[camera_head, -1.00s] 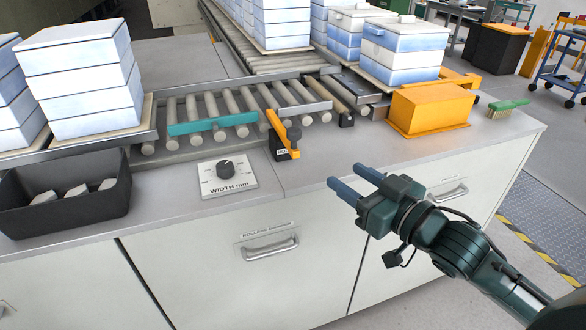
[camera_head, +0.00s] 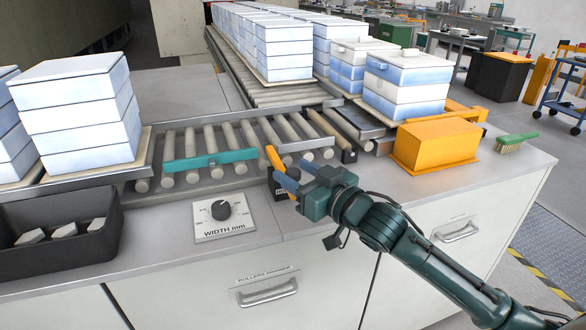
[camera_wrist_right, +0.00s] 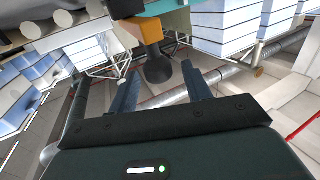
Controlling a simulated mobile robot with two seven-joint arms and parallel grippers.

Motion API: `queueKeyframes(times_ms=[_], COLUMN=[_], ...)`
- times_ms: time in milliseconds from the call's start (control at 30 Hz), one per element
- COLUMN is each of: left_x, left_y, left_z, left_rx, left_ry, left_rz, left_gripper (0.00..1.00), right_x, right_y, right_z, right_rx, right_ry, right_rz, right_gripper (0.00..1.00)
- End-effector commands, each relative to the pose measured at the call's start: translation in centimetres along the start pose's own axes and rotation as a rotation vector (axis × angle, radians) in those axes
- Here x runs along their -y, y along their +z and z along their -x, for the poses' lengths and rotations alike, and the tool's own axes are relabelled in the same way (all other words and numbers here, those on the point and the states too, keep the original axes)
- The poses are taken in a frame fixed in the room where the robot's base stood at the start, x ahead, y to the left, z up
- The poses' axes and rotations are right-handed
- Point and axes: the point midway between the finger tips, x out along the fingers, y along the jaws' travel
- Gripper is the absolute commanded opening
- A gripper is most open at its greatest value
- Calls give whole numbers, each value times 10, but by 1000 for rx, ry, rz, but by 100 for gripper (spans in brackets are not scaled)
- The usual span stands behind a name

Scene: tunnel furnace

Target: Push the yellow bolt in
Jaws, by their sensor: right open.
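The yellow bolt (camera_head: 274,158) is a short yellow-orange bar at the front edge of the roller conveyor, left of my right gripper. Its black knob and base are partly hidden behind the gripper in the head view. In the right wrist view the bolt (camera_wrist_right: 145,32) ends in a dark round knob (camera_wrist_right: 158,69), which lies ahead of the gap between my fingers. My right gripper (camera_head: 284,180) is open and close to the knob; I cannot tell whether they touch. Its two blue fingers (camera_wrist_right: 159,88) are apart with nothing held between them. My left gripper is not in view.
A teal bar (camera_head: 210,160) lies across the rollers. A width dial plate (camera_head: 222,219) is on the counter to the left, beside a black bin (camera_head: 60,255) of pale pieces. An orange box (camera_head: 436,144) and a green brush (camera_head: 515,142) are at the right.

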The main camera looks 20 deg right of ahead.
Motion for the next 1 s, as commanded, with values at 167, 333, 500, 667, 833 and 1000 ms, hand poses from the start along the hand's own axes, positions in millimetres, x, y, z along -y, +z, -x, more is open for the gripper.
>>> queueKeyframes(times_ms=[167, 333, 500, 667, 833, 1000], left_x=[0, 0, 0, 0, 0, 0], left_y=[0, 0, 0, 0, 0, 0], left_z=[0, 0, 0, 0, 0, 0], left_rx=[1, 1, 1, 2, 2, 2], left_ry=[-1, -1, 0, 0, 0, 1], left_rz=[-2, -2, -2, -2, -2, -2], left_gripper=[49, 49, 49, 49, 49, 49], right_x=[0, 1, 0, 0, 0, 0], right_y=[0, 0, 0, 0, 0, 0], right_z=[-12, -14, -14, -13, -13, -13], right_rx=[-1, 0, 0, 0, 0, 0], right_ry=[-1, -1, -1, -1, -1, -1], right_rz=[0, 0, 0, 0, 0, 0], right_gripper=[49, 49, 45, 32, 18, 4])
